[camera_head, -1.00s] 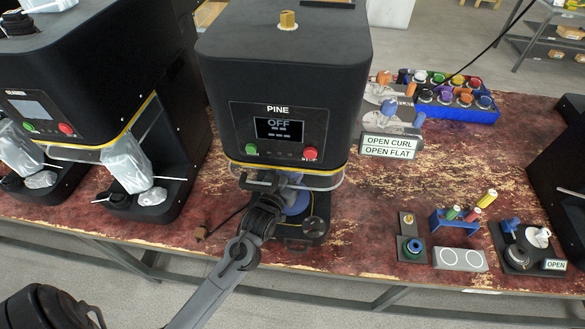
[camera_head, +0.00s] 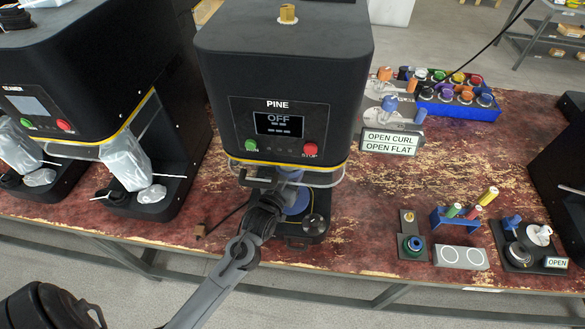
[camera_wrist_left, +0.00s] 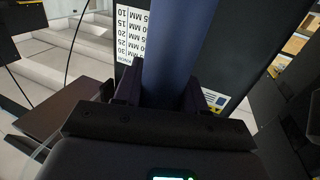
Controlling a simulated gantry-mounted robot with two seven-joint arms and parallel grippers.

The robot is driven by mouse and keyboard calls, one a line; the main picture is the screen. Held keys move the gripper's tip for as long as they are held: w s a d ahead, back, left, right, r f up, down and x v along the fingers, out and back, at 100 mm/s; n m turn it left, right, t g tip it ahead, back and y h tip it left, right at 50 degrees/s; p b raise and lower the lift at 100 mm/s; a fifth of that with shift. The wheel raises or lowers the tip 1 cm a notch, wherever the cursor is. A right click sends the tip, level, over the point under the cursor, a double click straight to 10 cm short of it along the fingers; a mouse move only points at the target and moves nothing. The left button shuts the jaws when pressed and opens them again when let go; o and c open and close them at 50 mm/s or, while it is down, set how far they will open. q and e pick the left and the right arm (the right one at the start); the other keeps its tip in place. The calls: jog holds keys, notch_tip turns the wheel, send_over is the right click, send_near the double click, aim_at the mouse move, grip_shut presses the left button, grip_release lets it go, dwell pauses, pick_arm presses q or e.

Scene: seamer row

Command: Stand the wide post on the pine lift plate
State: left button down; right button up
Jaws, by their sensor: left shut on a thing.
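The machine labelled PINE (camera_head: 278,105) stands in the middle of the head view, its screen reading OFF. My left gripper (camera_head: 284,178) is under its head, shut on a blue post. The post (camera_wrist_left: 180,45) runs up between the fingers in the left wrist view. In the head view a blue round part (camera_head: 298,202) shows below the gripper, partly behind my arm. I cannot tell whether it is the post's foot or the lift plate, or whether the post touches the plate. My right gripper is not in view.
A guard bar (camera_head: 335,178) crosses the front of the PINE machine, and a dark knob (camera_head: 314,225) sits low at its right. Another machine (camera_head: 70,60) stands to the left. Small fixtures (camera_head: 460,257) and a blue rack (camera_head: 460,110) are on the table to the right.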

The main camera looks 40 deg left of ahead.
pick_arm(q)
jog(key=shift+f, duration=0.1)
jog(key=c, duration=0.6)
grip_release()
jog(key=shift+o, duration=0.2)
jog(key=shift+f, duration=0.1)
